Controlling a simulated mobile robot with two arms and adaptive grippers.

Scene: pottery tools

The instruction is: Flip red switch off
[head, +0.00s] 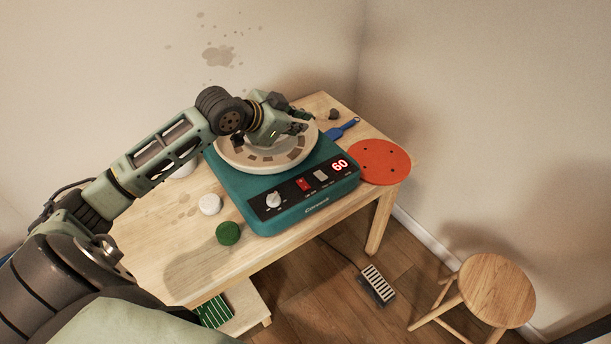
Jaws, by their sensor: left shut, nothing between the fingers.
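The red switch (303,184) sits on the black front panel of a teal pottery wheel (262,222), between a white knob (274,199) and a pale switch (321,175). The panel's display (339,164) reads 60 in red. My left gripper (304,121) is shut and empty above the far right part of the round wheel head (252,168), behind the red switch and apart from it. My left arm crosses the table from the left and hides part of the wheel head. My right gripper is not in view.
The wheel stands on a wooden table (150,247). A red-orange disc (383,161) and a blue tool (343,128) lie to its right. A green round piece (228,233) and a white one (210,204) lie to its left. A stool (497,289) and a pedal (378,285) are on the floor.

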